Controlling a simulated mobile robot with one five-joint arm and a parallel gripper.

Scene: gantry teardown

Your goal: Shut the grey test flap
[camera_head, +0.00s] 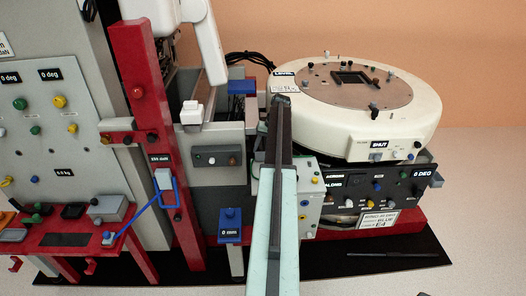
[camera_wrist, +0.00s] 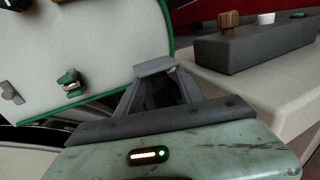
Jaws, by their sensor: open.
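I cannot tell for certain which part is the grey test flap. A pale grey panel with a green edge (camera_wrist: 95,45) fills the upper left of the wrist view and carries a green knob (camera_wrist: 71,82). A pale box with coloured knobs (camera_head: 308,200) stands just right of my arm in the head view, partly hidden by it. My gripper (camera_head: 282,100) reaches up the middle of the head view, near the white ring's left side. In the wrist view my gripper (camera_wrist: 156,70) is open, with nothing seen between its fingers, close to the green-edged panel.
A white ring housing (camera_head: 400,120) stands at the right above a dark control panel (camera_head: 400,183). A red post (camera_head: 155,150) and a blue handle (camera_head: 146,217) are at the left. A dark block with knobs (camera_wrist: 255,45) is at the right of the wrist view.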

